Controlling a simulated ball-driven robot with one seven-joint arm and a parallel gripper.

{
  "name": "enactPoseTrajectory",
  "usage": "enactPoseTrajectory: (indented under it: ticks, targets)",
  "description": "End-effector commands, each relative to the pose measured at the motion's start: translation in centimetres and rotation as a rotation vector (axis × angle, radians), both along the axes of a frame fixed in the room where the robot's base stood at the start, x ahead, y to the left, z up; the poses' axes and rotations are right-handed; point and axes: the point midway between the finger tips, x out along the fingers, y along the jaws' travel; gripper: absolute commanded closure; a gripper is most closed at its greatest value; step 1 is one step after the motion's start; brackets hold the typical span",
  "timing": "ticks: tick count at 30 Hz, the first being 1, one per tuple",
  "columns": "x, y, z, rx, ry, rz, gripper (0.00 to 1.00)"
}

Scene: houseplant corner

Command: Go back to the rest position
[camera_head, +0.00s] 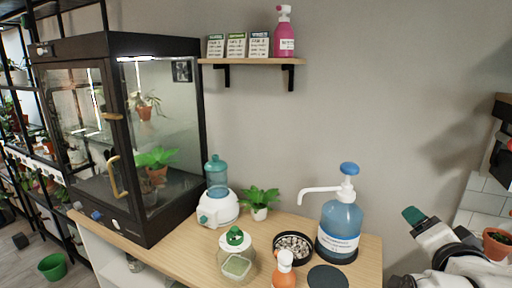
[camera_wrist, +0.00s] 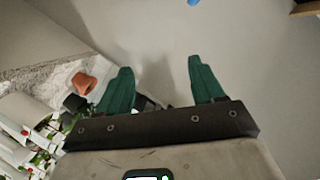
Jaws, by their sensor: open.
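My gripper (camera_head: 416,217) is raised at the right of the head view, beside the table's right end, with a green fingertip pointing up and left. In the wrist view my gripper (camera_wrist: 160,78) shows two green fingers set wide apart with nothing between them. It is open and empty, and it touches nothing that I can see. Part of my white arm shows at the lower right of the head view.
The wooden table (camera_head: 188,252) holds a glass cabinet (camera_head: 128,130), a blue pump bottle (camera_head: 340,222), a humidifier (camera_head: 217,195), a small plant (camera_head: 260,202), a pebble dish (camera_head: 293,246) and an orange spray bottle (camera_head: 284,270). A terracotta pot (camera_head: 497,243) is at far right.

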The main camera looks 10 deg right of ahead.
Motion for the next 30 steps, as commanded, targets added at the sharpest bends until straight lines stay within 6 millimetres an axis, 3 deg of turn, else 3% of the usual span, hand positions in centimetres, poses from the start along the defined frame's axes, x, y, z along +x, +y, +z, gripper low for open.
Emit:
enactPoseTrajectory:
  ticks: [1,5,8,12,15,18,22,26,30]
  targets:
    - [-0.6,0.0,-2.9,-0.064,0.105,0.036,0.33]
    - [-2.7,0.7,-9.9,-0.198,0.364,0.164,0.33]
    - [-5.6,1.4,-15.7,-0.274,0.565,0.277,0.33]
    - [-11.1,2.8,-23.5,-0.336,0.833,0.461,0.33]
    - [-15.9,4.2,-28.3,-0.348,0.998,0.604,0.33]
    - [-20.4,5.9,-31.9,-0.341,1.127,0.739,0.33]
    - [-25.0,7.8,-34.8,-0.318,1.233,0.879,0.33]
    - [-27.4,8.9,-36.1,-0.301,1.280,0.957,0.33]
    - [-28.0,9.2,-36.3,-0.299,1.288,0.975,0.33]
